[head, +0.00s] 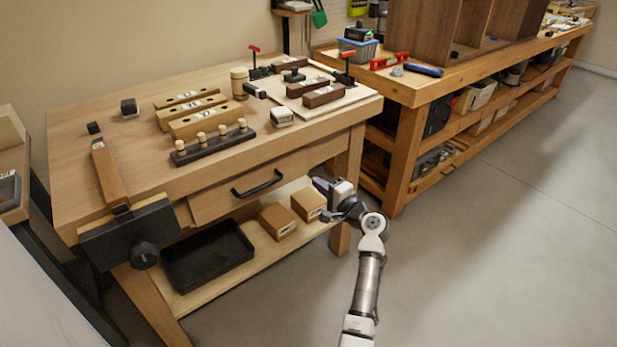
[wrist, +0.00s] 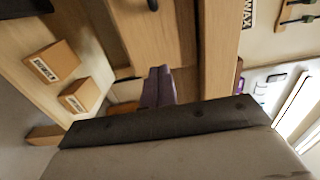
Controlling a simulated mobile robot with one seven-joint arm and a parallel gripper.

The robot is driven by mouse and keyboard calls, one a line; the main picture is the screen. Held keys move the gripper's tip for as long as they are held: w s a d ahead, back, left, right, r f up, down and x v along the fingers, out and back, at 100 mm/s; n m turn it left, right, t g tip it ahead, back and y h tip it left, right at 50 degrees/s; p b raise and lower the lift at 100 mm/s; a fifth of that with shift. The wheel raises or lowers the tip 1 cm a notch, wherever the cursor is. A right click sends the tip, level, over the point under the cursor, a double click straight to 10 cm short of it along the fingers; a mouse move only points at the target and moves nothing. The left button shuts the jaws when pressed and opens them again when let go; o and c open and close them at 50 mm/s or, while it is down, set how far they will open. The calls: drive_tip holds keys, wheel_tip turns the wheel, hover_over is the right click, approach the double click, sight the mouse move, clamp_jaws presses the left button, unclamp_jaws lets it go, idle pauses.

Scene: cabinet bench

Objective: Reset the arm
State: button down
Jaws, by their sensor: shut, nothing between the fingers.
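My gripper (head: 322,187) is at the end of my arm in the head view, in front of the right part of the workbench (head: 110,167), below its top and close to the right front leg. In the wrist view the purple fingers of my gripper (wrist: 158,88) are together with nothing between them.
The lower shelf holds a black tray (head: 208,257) and two cardboard boxes (head: 277,220). Wooden blocks, clamps and a peg rack (head: 213,146) stand on the bench top. A vise (head: 130,233) is at its front left. A longer bench (head: 415,95) stands behind at right. The floor at right is clear.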

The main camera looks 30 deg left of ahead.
drive_tip(key=shift+v, duration=2.2)
